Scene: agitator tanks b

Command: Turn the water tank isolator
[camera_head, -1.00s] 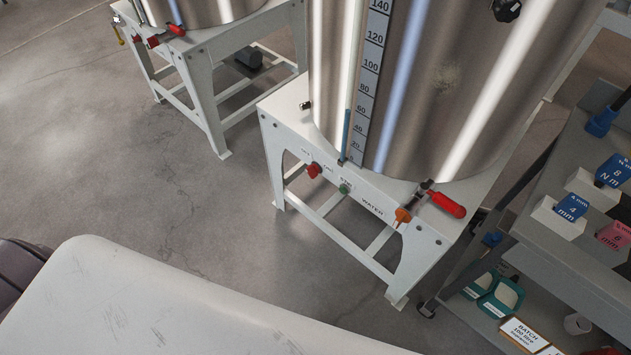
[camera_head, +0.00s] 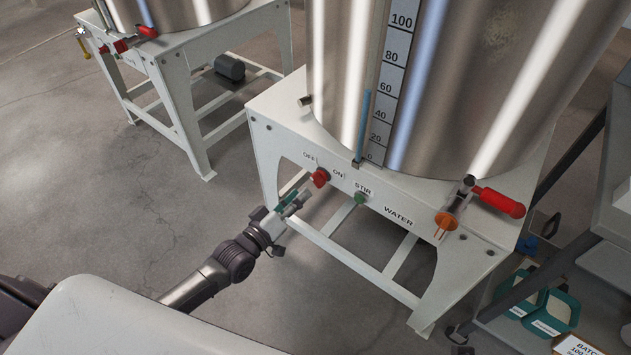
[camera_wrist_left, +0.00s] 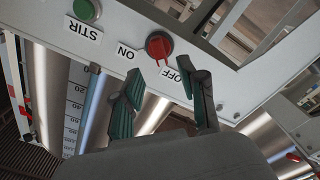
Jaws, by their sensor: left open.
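The water tank (camera_head: 470,80) stands on a white frame (camera_head: 285,125) labelled WATER. Its isolator is a red rotary knob (camera_head: 320,177) on the front panel, between the OFF and ON labels. The knob also shows in the left wrist view (camera_wrist_left: 159,46), upside down, with its pointer between the two labels. My left gripper (camera_head: 300,198) is open and empty, just in front of and slightly below left of the knob. In the left wrist view its two green-padded fingers (camera_wrist_left: 163,95) point toward the knob, apart from it. My right gripper is not in view.
A green STIR button (camera_head: 361,198) sits right of the knob. A red-handled valve (camera_head: 497,201) with an orange outlet (camera_head: 446,222) is at the frame's right. A grey shelf cart (camera_head: 590,262) stands at right, a second tank frame (camera_head: 185,100) at left.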

